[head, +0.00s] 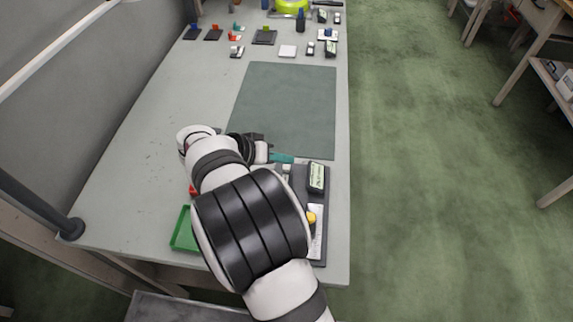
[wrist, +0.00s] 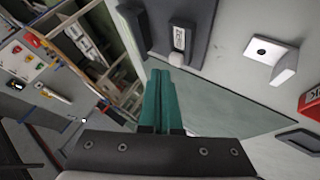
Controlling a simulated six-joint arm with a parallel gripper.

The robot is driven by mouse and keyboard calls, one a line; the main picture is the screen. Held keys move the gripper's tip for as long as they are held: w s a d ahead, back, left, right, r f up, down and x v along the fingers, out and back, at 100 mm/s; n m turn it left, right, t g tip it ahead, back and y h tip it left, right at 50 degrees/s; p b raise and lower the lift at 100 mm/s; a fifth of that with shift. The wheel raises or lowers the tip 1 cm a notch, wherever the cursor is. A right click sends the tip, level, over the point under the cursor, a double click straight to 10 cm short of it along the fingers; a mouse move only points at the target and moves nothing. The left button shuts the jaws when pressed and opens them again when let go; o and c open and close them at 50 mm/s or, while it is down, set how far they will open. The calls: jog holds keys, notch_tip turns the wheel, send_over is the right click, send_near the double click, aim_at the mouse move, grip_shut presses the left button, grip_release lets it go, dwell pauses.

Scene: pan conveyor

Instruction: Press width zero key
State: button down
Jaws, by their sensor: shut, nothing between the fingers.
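My gripper (head: 283,158) is shut and empty, its teal fingers together. It also shows in the wrist view (wrist: 159,80), with the closed fingers pointing up the picture toward a dark panel. In the head view, a dark unit with a pale display (head: 316,177) stands just right of and nearer than the fingertips. In the wrist view, a small dark block with a white label (wrist: 179,38) sits on the dark panel beyond the fingertips, apart from them. I cannot make out which part is the width zero key. My arm hides part of this area in the head view.
A green tray (head: 183,232) lies partly behind my arm. A yellow knob (head: 311,217) is on the near right of the bench. A dark green mat (head: 285,105) lies clear beyond. A white bracket (wrist: 276,60) and a red-edged box (wrist: 311,96) show in the wrist view.

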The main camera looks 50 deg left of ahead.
jog(key=shift+f, duration=0.4)
jog(key=shift+f, duration=0.5)
dwell(0.6)
jog(key=shift+r, duration=0.95)
notch_tip(320, 180, up, 5)
dwell(0.5)
dwell(0.5)
